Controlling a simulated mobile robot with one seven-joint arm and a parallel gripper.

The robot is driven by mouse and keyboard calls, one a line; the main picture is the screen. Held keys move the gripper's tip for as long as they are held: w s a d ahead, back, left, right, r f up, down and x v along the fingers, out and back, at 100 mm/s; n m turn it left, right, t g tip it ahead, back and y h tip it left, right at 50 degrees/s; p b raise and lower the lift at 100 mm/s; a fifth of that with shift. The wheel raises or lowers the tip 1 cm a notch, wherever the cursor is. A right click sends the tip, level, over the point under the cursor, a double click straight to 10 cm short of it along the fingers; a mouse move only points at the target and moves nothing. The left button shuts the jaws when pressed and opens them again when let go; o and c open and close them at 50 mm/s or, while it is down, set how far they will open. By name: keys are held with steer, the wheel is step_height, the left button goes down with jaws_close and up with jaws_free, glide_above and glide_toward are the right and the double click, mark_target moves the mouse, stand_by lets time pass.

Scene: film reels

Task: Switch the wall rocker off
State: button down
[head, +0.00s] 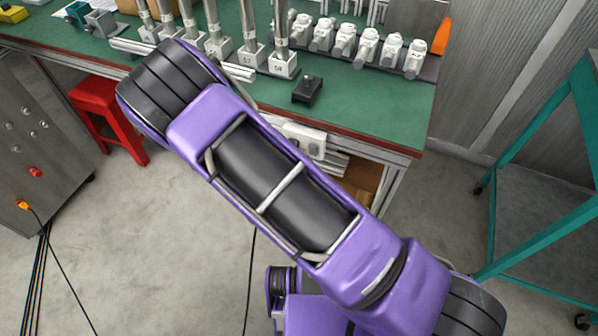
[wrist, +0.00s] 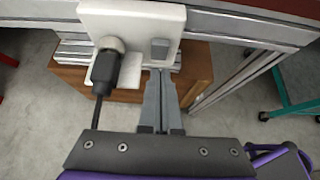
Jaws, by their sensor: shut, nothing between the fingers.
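The rocker (wrist: 159,49) is a small grey switch on the right side of a white socket plate (wrist: 140,18) in the wrist view. A dark plug (wrist: 108,68) with a black cable sits at the left of the plate. My gripper (wrist: 160,74) is shut and empty, its grey fingertips just below the rocker in the picture; I cannot tell whether they touch the plate. Which way the rocker is tilted is too small to tell. In the head view part of the white plate (head: 305,141) shows under the bench's front edge; my arm hides my gripper there.
The green bench (head: 395,115) carries several upright metal posts, white fittings and a small black box (head: 307,90). A red stool (head: 106,112) stands at left, a grey cabinet (head: 35,140) further left. A teal frame (head: 535,150) stands at right. Bare floor lies between.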

mark_target(313, 148)
steer(key=shift+w+d+r, duration=0.15)
steer(key=shift+w+d, duration=0.05)
steer(key=shift+w, duration=0.35)
steer(key=shift+w+d+r, duration=0.1)
steer(key=shift+w+d, duration=0.1)
steer(key=shift+w, duration=0.35)
steer(key=shift+r, duration=0.1)
steer(key=shift+w+d+r+g+p, duration=0.2)
steer(key=shift+w+r+g+p, duration=0.15)
steer(key=shift+p, duration=0.2)
steer(key=shift+f+g, duration=0.25)
steer(key=shift+f, duration=0.05)
steer(key=shift+r+p, duration=0.5)
steer(key=shift+r, duration=0.35)
